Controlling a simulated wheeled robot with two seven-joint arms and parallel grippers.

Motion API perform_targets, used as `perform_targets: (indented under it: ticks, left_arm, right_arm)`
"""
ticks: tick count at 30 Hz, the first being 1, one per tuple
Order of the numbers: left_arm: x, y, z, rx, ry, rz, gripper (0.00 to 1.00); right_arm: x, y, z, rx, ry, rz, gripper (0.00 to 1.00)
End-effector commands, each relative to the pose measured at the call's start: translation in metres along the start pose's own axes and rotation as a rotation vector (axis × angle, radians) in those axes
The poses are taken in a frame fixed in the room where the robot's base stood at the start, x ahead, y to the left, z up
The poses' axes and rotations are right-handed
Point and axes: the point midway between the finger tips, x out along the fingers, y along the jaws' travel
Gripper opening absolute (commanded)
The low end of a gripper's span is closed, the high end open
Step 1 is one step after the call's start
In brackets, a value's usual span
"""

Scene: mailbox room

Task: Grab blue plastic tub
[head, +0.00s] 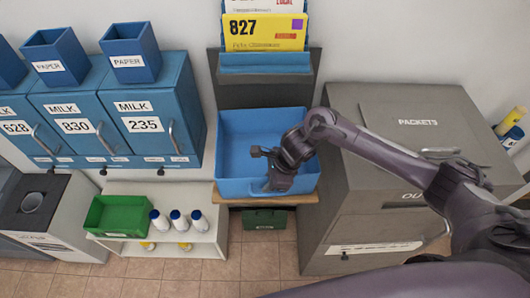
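The blue plastic tub (240,128) sits on a small wooden shelf (303,198), between the blue milk boxes and the grey packets cabinet. It is a wide open box, and I see no contents in the part that shows. My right arm reaches in from the right over the cabinet. My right gripper (265,168) is at the tub's front right, pointing left and down over the front wall. Its fingers look spread apart, with nothing seen between them. Whether it touches the tub's rim I cannot tell. My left gripper is not in view.
The grey packets cabinet (420,120) stands close on the right. Blue milk boxes (155,118) hang on the left. Below them a white shelf (205,238) holds a green tub (118,213) and several white bottles (178,220). A dark green box (264,219) is under the wooden shelf.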

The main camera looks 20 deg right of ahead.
Motion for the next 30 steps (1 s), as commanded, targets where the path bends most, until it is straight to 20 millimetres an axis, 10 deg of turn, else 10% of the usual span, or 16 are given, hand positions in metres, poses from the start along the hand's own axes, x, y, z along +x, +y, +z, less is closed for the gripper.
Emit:
perform_targets:
  ticks: [10, 30]
  left_arm:
    - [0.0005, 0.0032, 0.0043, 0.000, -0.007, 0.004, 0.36]
    - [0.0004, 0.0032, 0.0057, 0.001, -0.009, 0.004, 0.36]
  right_arm:
    - [0.0017, -0.0003, -0.0008, 0.001, 0.001, -0.001, 0.00]
    - [0.0009, -0.0008, -0.0003, 0.000, 0.000, -0.002, 0.00]
